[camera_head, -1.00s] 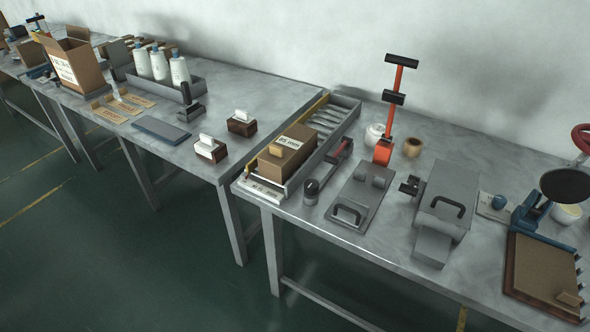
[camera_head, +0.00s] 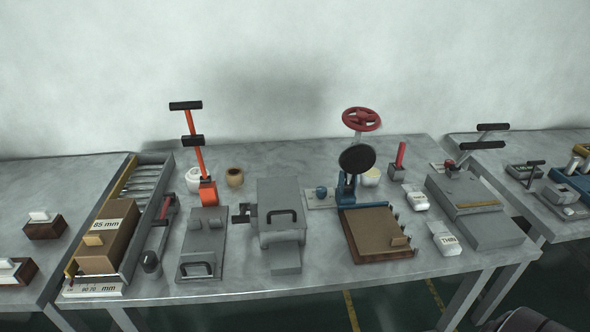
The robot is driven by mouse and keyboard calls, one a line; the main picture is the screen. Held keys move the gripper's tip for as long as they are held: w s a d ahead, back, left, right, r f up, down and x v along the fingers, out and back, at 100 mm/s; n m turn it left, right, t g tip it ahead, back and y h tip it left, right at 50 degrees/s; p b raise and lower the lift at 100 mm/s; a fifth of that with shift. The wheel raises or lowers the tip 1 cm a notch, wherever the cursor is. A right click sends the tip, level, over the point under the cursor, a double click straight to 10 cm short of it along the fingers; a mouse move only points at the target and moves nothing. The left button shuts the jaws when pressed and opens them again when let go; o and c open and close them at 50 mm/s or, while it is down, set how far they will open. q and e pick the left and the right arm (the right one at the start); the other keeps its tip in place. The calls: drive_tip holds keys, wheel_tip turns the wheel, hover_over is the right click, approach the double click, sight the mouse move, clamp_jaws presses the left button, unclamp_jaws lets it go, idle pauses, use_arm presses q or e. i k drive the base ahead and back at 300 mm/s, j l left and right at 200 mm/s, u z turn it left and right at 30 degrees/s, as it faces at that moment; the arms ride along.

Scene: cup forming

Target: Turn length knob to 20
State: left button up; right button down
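A long grey tray device stands at the left of the middle table, with a brown block (camera_head: 108,236) on it marked "85 mm". A white scale strip (camera_head: 95,289) at its front end carries numbers and "mm". A small blue knob (camera_head: 321,191) sits on a pale plate near the table's middle. I cannot tell which of these is the length knob; no pointer setting of 20 is readable. Neither of my grippers is in view.
A grey plate with a handle (camera_head: 202,245), a grey box machine (camera_head: 281,215), an orange lever (camera_head: 208,190), a blue press with a brown board (camera_head: 378,232) and a red handwheel (camera_head: 361,119) crowd the middle table (camera_head: 240,283). Its front edge strip is mostly clear.

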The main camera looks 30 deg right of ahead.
sight(321, 193)
drive_tip(key=z, duration=1.25)
